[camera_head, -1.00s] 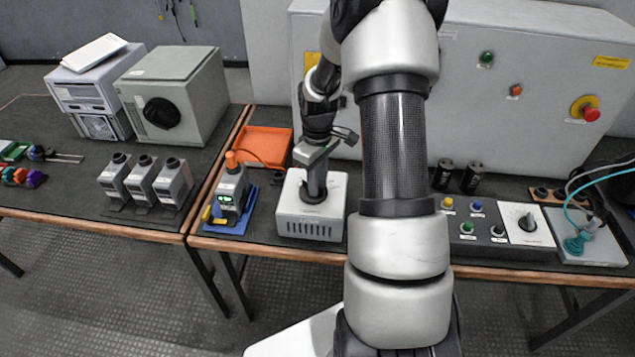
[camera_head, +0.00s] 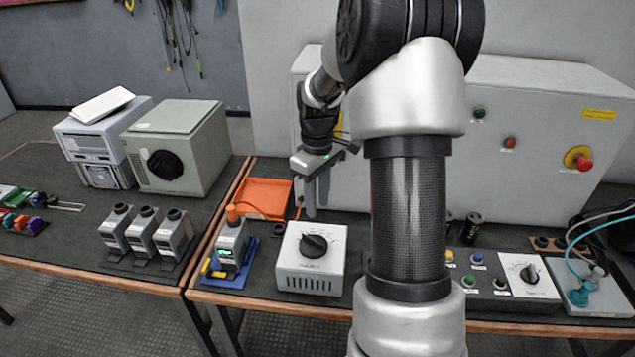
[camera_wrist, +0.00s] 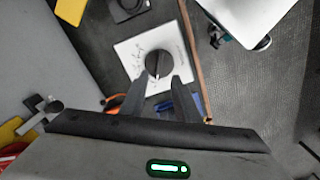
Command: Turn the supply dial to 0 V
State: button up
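A black dial knob (camera_head: 314,245) sits on the sloped white top of a grey vented supply box (camera_head: 311,283) on the bench. Scale marks ring the knob, too small to read. The dial also shows in the wrist view (camera_wrist: 158,64), just beyond my fingers. A light pointer line is faintly visible there, but I cannot tell its value. My gripper (camera_head: 316,212) hangs above and behind the box in the head view, clear of the knob. In the wrist view its two fingers (camera_wrist: 160,92) are apart with nothing between them.
A meter (camera_head: 231,245) with an orange top stands on a blue base left of the box, and an orange tray (camera_head: 264,196) lies behind it. A switch panel (camera_head: 488,275) with a second black knob (camera_head: 530,273) is at right. The large grey cabinet (camera_head: 540,150) stands behind.

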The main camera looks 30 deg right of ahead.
notch_tip(320, 180, up, 5)
jog(key=shift+f, duration=0.1)
dwell(0.6)
